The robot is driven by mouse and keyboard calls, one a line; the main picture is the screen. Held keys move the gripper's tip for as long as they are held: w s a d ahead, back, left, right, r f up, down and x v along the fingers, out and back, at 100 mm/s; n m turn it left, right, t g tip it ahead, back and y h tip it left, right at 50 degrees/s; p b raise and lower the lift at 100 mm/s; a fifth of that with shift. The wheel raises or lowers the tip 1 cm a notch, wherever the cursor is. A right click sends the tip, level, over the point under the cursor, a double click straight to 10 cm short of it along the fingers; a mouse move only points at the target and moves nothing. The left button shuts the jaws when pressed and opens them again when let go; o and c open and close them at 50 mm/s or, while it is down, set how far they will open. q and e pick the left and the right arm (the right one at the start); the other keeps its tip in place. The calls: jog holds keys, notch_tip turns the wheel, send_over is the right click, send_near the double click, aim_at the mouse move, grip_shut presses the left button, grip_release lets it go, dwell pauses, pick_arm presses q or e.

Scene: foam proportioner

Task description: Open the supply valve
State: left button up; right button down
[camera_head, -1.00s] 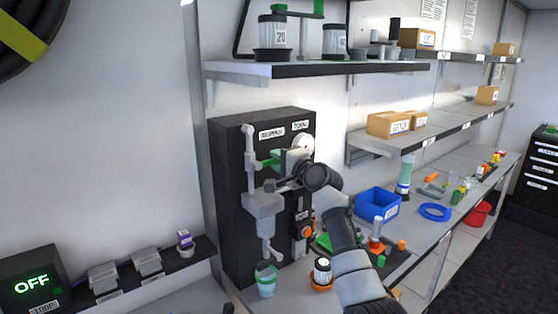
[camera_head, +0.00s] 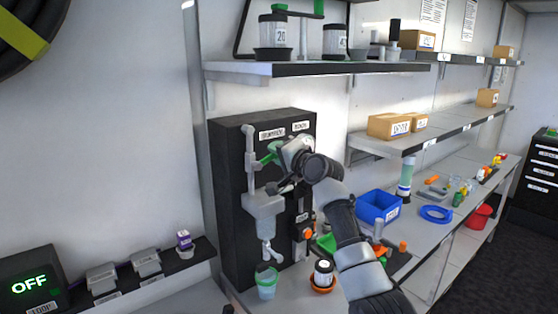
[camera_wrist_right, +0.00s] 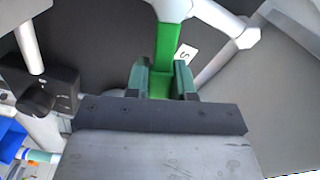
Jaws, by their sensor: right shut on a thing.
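The supply valve's green lever (camera_head: 267,159) is on the white pipework at the front of the black panel (camera_head: 229,210). In the right wrist view the lever (camera_wrist_right: 167,45) runs down from a white pipe joint to between my green fingers. My right gripper (camera_wrist_right: 163,82) is shut on the lever's end. In the head view my right gripper (camera_head: 279,149) reaches the lever from the right, and my wrist partly hides the panel behind it. My left gripper is not in view.
An orange-capped black part (camera_head: 304,232) is on the panel's right. A shelf (camera_head: 330,68) overhangs the panel. A blue bin (camera_head: 378,207) stands on the bench at right. A display (camera_head: 31,283) reads OFF.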

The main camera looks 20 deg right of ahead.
aim_at(253, 135)
jog(key=r+n, duration=0.1)
jog(key=n, duration=0.1)
jog(key=a+r+n, duration=0.1)
jog(key=n, duration=0.1)
jog(key=shift+s, duration=0.2)
jog(key=n, duration=0.1)
jog(key=a+r+n, duration=0.1)
jog(key=shift+s+n, duration=0.2)
jog(key=shift+n, duration=0.1)
jog(key=n, duration=0.1)
jog(key=a+n, duration=0.1)
jog(key=r+n, duration=0.1)
jog(key=shift+s+a+n, duration=0.3)
jog(key=shift+a, duration=0.1)
jog(key=shift+s+a+r+n, duration=0.15)
jog(key=shift+a+n, duration=0.25)
jog(key=shift+n, duration=0.3)
jog(key=shift+s+a+n, duration=0.1)
jog(key=shift+a+n, duration=0.25)
jog(key=shift+n, duration=0.35)
jog(key=shift+s+a+r+n, duration=0.15)
jog(key=shift+a+n, duration=0.25)
jog(key=shift+n, duration=0.3)
jog(key=shift+f, duration=0.15)
jog(key=c, duration=1)
grip_release()
jog(key=shift+o, duration=0.2)
jog(key=shift+s, duration=0.1)
